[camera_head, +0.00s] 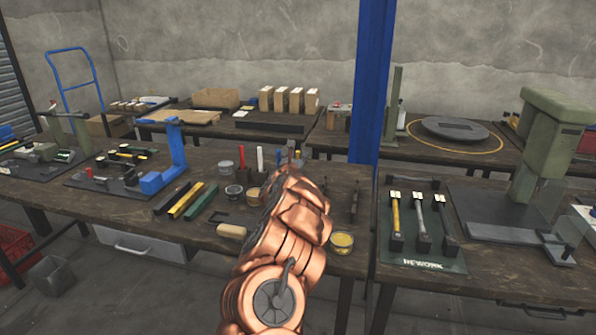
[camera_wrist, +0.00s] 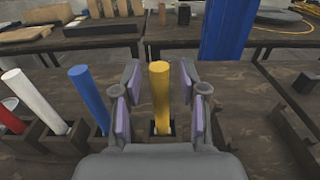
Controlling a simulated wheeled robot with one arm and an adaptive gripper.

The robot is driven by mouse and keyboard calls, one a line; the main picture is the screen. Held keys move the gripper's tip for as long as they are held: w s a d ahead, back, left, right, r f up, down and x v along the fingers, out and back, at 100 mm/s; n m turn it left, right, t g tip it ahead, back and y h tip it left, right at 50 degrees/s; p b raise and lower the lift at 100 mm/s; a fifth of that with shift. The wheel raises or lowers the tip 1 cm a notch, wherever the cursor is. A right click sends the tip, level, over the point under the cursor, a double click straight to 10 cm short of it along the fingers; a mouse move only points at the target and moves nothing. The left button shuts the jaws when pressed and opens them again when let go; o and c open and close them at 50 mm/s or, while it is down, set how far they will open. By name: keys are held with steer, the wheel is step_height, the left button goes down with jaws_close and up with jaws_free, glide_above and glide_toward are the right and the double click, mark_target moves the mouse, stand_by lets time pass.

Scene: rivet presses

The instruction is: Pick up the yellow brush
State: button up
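The yellow brush shows in the wrist view as an upright yellow rod (camera_wrist: 160,92) standing in a dark square holder (camera_wrist: 152,128); no bristles are visible. My gripper (camera_wrist: 160,88) is open, with its purple-padded fingers on either side of the yellow rod. Gaps show between the rod and the pads on both sides. In the head view my copper-coloured arm reaches over the bench and hides the yellow brush; the gripper end is too small and covered to make out there.
Left of the yellow rod in the wrist view stand a blue rod (camera_wrist: 88,97) and a white rod (camera_wrist: 34,98), each in a holder. A blue post (camera_head: 372,80) rises behind the bench (camera_head: 130,205). Cans stand near my arm, including a yellow-topped one (camera_head: 341,241).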

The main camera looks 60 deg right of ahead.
jaws_close()
